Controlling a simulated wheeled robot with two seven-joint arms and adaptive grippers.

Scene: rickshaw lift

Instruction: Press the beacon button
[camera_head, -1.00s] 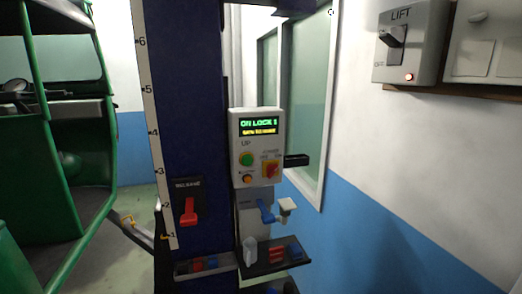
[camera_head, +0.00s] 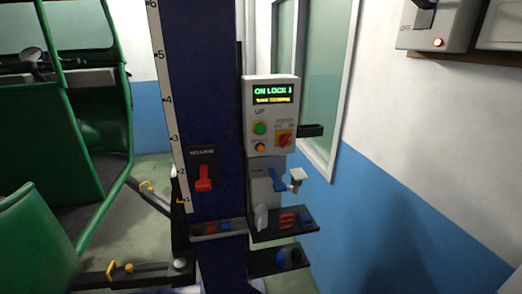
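A light grey control box (camera_head: 287,91) is mounted on the dark blue lift column (camera_head: 208,100). Its screen (camera_head: 272,94) reads "ON LOCK" in green, with a yellow line below that is too small to read. Under the screen are a green button (camera_head: 260,128) by the label "UP", a small orange button (camera_head: 260,147) below it, and a red and yellow rotary switch (camera_head: 284,140) to the right. The orange button's label is too blurred to read, so I cannot confirm it is the beacon button. Neither of my grippers is in view.
A red release lever (camera_head: 204,180) is left of the box. A blue-handled valve (camera_head: 278,182) and shelves (camera_head: 288,231) with small parts are below. A green rickshaw (camera_head: 92,110) stands left, with lift arms (camera_head: 135,270) low. A wall-mounted LIFT switch box (camera_head: 438,25) is upper right.

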